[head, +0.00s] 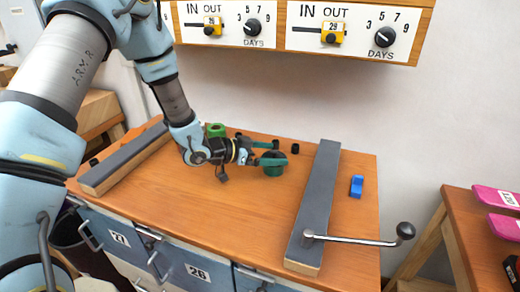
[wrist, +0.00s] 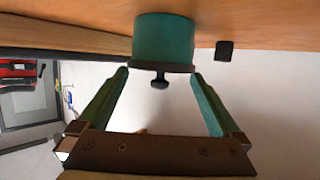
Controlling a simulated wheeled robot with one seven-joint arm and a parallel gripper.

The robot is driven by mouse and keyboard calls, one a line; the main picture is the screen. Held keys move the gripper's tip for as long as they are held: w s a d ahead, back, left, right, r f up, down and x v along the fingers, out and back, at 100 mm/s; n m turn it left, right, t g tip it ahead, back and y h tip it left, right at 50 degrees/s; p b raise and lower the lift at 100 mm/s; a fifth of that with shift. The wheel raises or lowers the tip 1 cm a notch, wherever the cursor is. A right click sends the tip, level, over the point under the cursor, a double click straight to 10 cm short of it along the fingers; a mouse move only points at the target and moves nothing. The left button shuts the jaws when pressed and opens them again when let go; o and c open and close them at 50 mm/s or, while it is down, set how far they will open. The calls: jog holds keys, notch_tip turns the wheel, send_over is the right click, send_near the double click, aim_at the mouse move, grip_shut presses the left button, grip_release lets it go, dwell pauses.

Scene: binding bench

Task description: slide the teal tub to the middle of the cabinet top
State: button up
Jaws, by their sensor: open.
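The teal tub (head: 274,168) stands on the wooden cabinet top (head: 240,215), between two long grey-topped bars. In the wrist view the tub (wrist: 163,38) appears at the top centre, with a dark rim and a dark knob. My gripper (head: 271,153) is open and low over the cabinet top, right at the tub. In the wrist view my two green fingers (wrist: 160,74) are spread on either side of the knob, with their tips near the tub's dark rim. I cannot tell whether a finger touches the tub. In the head view the fingers partly cover it.
The right grey bar (head: 318,200) carries a crank handle (head: 365,240); the left grey bar (head: 125,157) lies opposite. A green block (head: 215,130), a small black piece (head: 295,148) and a blue piece (head: 357,186) stand on the top. The front middle is clear.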

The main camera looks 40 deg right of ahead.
jog(key=shift+s+d+f, duration=0.15)
jog(key=shift+d+f, duration=0.05)
jog(key=shift+d, duration=0.25)
jog(key=c, duration=1.5)
jog(key=o, duration=1.5)
jog(key=shift+a, duration=0.1)
jog(key=b+v, duration=0.3)
jog(key=v, duration=0.7)
jog(key=shift+a+r, duration=0.15)
jog(key=shift+a, duration=0.15)
